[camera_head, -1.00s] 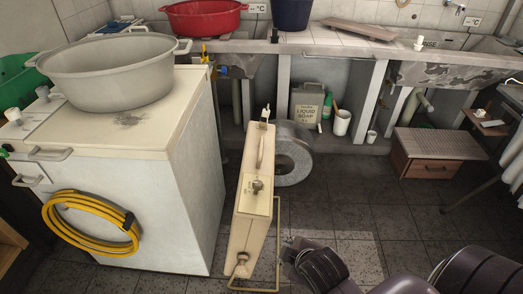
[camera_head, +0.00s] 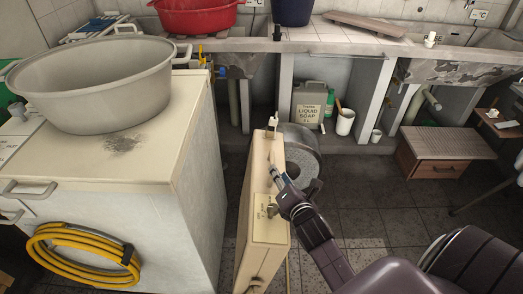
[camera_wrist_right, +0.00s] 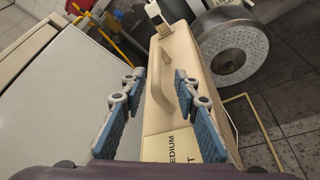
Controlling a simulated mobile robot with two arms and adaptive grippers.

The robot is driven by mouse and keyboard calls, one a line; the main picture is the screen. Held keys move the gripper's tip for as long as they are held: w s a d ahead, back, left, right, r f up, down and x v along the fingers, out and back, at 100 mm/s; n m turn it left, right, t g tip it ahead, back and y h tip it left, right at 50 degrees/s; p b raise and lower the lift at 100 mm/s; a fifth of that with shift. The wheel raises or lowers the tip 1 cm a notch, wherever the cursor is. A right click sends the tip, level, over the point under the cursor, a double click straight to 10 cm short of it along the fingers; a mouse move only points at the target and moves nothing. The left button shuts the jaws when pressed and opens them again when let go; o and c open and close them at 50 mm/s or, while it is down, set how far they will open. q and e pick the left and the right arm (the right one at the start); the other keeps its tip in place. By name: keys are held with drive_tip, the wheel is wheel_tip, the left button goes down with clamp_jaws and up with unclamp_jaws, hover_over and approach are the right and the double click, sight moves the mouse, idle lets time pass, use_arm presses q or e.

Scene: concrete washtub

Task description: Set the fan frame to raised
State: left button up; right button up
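The fan (camera_head: 262,220) is a narrow cream box seen edge-on, standing on the tiled floor beside the white cabinet, with a knob and a label on top. In the right wrist view, its cream top (camera_wrist_right: 180,50) carries a raised, curved handle (camera_wrist_right: 158,82) and a label with "MEDIUM" on it. My right gripper (camera_head: 277,178) is over the fan's top. In the right wrist view, the right gripper (camera_wrist_right: 157,82) is open, its blue-padded fingers apart on either side of the handle. I cannot tell whether they touch it. My left gripper is not in view.
A grey round drum-like thing (camera_head: 301,144) sits just behind the fan. The white cabinet (camera_head: 170,190) stands close on the left, with a basin (camera_head: 95,90) on top and a yellow hose (camera_head: 75,262) in front. A thin yellow frame (camera_wrist_right: 262,128) shows near the floor.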

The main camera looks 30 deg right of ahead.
sight(272, 160)
drive_tip(key=shift+w+d, duration=0.1)
drive_tip(key=shift+w, duration=0.65)
drive_tip(key=b+x, duration=0.1)
drive_tip(key=x, duration=0.4)
drive_tip(key=shift+w+d, duration=0.2)
drive_tip(key=shift+w, duration=0.1)
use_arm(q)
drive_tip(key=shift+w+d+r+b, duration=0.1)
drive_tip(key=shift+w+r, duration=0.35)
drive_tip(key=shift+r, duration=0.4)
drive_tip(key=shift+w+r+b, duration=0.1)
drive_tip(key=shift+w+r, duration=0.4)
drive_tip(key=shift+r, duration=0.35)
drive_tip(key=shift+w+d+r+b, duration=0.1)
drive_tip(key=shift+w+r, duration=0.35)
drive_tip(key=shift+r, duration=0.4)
use_arm(e)
drive_tip(key=shift+w+d+f, duration=0.15)
drive_tip(key=shift+w, duration=0.35)
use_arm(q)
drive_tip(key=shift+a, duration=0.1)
use_arm(e)
clamp_jaws()
